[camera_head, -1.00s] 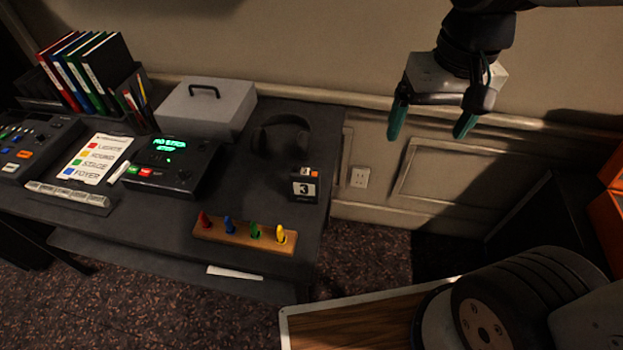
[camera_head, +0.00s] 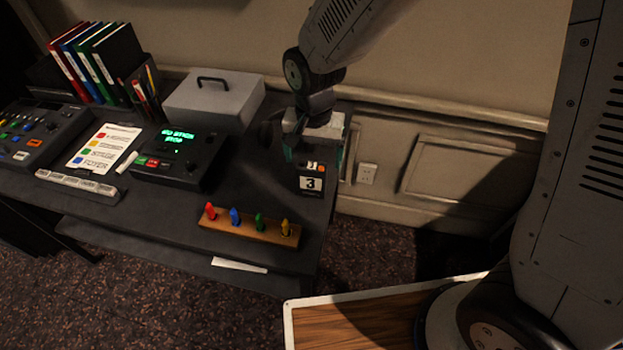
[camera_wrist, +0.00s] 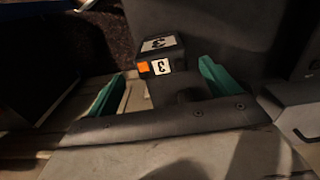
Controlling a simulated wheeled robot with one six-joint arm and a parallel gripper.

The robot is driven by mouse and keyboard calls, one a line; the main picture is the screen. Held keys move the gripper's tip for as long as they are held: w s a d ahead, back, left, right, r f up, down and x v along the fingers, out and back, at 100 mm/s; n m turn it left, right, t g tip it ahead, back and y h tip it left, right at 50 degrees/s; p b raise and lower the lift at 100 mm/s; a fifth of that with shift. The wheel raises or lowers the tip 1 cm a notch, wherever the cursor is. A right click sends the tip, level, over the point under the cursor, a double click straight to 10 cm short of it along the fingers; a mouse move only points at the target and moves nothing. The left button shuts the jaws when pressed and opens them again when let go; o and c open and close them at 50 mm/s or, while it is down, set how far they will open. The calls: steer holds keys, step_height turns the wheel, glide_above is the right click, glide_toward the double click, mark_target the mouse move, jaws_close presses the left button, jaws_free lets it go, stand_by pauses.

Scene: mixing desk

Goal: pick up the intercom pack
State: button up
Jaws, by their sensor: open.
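The intercom pack (camera_head: 311,184) is a small dark box with white "3" labels and an orange patch. It stands near the right end of the dark desk. In the wrist view the pack (camera_wrist: 172,50) shows between and just beyond the green fingertips. My gripper (camera_head: 314,152) is open and empty, just behind and above the pack in the head view. Its two green fingers are spread wide apart in the wrist view (camera_wrist: 160,72). I cannot tell whether either finger touches the pack.
A wooden strip (camera_head: 218,225) with coloured pegs lies at the desk's front edge. A grey cash box (camera_head: 215,102) and a console with a green display (camera_head: 175,165) stand to the left. The headphones behind the pack are mostly hidden by my gripper. The wall is close behind.

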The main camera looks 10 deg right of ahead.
mark_target(312, 166)
step_height(312, 166, down, 5)
steer(key=shift+s+a+r, duration=0.1)
steer(key=shift+a, duration=0.05)
steer(key=c, duration=1.3)
steer(key=shift+o, duration=0.2)
steer(key=shift+r, duration=0.2)
